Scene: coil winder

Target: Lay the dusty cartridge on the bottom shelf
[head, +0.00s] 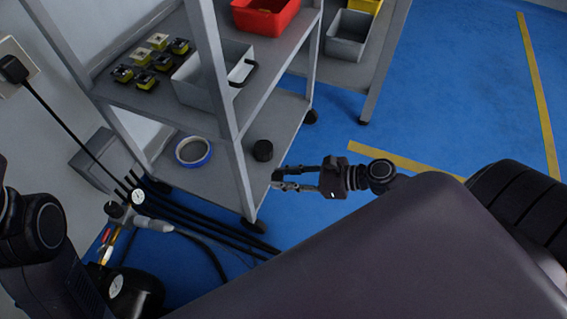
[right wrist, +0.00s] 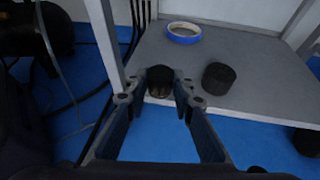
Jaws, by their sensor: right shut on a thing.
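My right gripper (head: 279,180) is shut on a small dark cartridge with a brownish, dusty-looking side. The cartridge shows between the fingertips in the right wrist view (right wrist: 160,82); in the head view it is small and partly hidden by the fingers. The gripper is just outside the open edge of the bottom shelf (head: 215,185) of the grey trolley. In the right wrist view the cartridge overlaps the shelf's near edge; I cannot tell its height above the shelf. My left gripper is out of view.
A black cylinder (head: 263,150) stands on the bottom shelf near that edge, and a blue-rimmed tape roll (head: 194,151) lies farther in. Bare shelf lies between them. A trolley post (head: 243,180) rises near the gripper. The upper shelf carries a grey bin (head: 205,82) and several yellow-black parts.

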